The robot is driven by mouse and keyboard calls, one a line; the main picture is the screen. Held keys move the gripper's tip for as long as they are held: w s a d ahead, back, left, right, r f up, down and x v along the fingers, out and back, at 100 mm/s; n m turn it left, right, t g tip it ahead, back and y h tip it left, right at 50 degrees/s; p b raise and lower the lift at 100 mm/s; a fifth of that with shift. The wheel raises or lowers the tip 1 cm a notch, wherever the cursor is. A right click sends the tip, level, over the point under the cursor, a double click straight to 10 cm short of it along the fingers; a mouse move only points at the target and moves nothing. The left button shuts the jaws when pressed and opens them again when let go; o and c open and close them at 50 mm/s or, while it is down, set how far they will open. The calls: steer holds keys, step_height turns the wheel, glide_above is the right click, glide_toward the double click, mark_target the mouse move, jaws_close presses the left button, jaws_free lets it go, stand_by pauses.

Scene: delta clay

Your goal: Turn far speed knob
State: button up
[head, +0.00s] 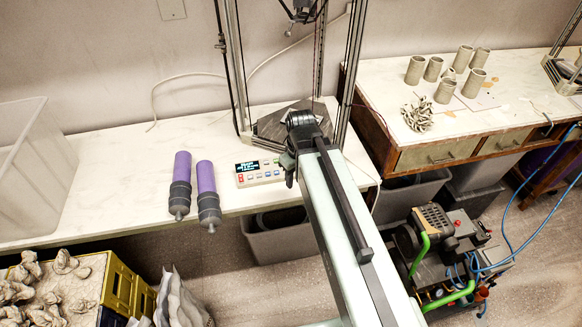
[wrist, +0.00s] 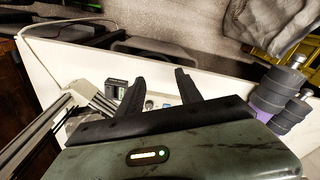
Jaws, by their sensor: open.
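The control box (head: 258,172) is a small pale unit with a lit display and coloured buttons, lying on the white table in front of the printer frame. In the wrist view, part of the box (wrist: 163,101) shows between and behind my fingers, with small round details on its face. I cannot tell which of these is the far speed knob. My gripper (wrist: 160,77) is open and empty, its two dark fingers spread over the box. In the head view my gripper (head: 289,170) hangs at the box's right end, partly hidden by my arm. Contact cannot be told.
Two purple-and-grey cylinders (head: 206,190) lie left of the box. The tall metal frame (head: 322,70) stands behind it. A clear bin (head: 30,165) is at the far left. A second table (head: 455,130) with clay cups is at right. A compressor (head: 440,250) stands on the floor.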

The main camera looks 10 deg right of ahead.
steer(key=w+n+t+b, duration=0.1)
steer(key=w+n+t, duration=0.2)
steer(key=w+n, duration=0.9)
steer(key=f+n+b, duration=0.1)
steer(key=f+b, duration=0.1)
steer(key=f+n+b, duration=0.1)
steer(key=f+b, duration=0.2)
steer(key=f+n+b, duration=0.1)
steer(key=f+b, duration=0.1)
steer(key=f, duration=0.1)
steer(key=shift+s+d+b, duration=0.15)
steer(key=shift+s+b, duration=0.15)
steer(key=shift+r, duration=0.1)
jaws_close()
